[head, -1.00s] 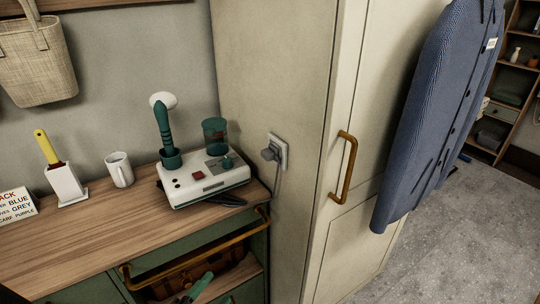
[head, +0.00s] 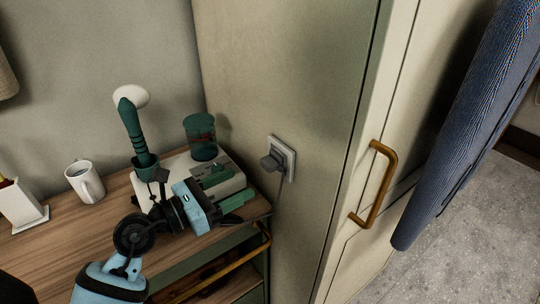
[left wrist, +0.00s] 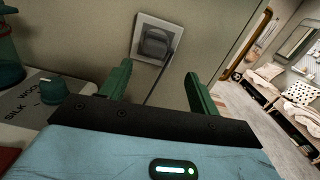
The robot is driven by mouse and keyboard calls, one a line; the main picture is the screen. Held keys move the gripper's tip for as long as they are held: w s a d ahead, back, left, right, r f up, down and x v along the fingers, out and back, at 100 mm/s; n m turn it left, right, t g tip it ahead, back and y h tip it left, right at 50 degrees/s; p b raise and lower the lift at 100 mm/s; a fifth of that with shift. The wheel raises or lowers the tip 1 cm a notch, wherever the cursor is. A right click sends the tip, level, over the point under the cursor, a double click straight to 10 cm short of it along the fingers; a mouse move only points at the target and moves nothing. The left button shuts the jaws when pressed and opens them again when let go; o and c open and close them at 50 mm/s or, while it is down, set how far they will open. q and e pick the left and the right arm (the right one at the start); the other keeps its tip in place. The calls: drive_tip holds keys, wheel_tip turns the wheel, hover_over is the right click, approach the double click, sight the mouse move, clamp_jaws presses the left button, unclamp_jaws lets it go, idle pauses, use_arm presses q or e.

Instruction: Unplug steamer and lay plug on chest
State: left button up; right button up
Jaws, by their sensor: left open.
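The grey plug (head: 272,162) sits in the white wall socket (head: 289,152) on the side of the cream cabinet. Its cord hangs down from it. The steamer (head: 175,168) stands on the wooden top of the chest (head: 50,232), partly hidden behind my left arm. My left gripper (head: 243,181) is open in front of the steamer, its green fingers pointing at the socket, short of the plug. In the left wrist view the plug (left wrist: 154,42) appears ahead, between and beyond the open fingers (left wrist: 159,70). My right gripper is out of view.
A white mug (head: 86,182) and a white holder (head: 22,208) stand left on the chest. A brass cabinet handle (head: 374,185) and a blue hanging coat (head: 470,120) are to the right. Bare wood shows at the chest's front left.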

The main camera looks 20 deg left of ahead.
sight(264, 167)
use_arm(q)
drive_tip(key=shift+m, duration=0.4)
drive_tip(key=x, duration=0.8)
drive_tip(key=shift+w+a+r, duration=0.25)
drive_tip(key=shift+w+a, duration=0.05)
drive_tip(key=shift+a, duration=0.1)
drive_tip(key=shift+w+d+f, duration=0.1)
drive_tip(key=shift+w+d, duration=0.3)
drive_tip(key=shift+w, duration=0.1)
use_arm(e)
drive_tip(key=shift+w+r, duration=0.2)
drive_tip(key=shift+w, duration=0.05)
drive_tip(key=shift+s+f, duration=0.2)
use_arm(q)
drive_tip(key=shift+p, duration=0.55)
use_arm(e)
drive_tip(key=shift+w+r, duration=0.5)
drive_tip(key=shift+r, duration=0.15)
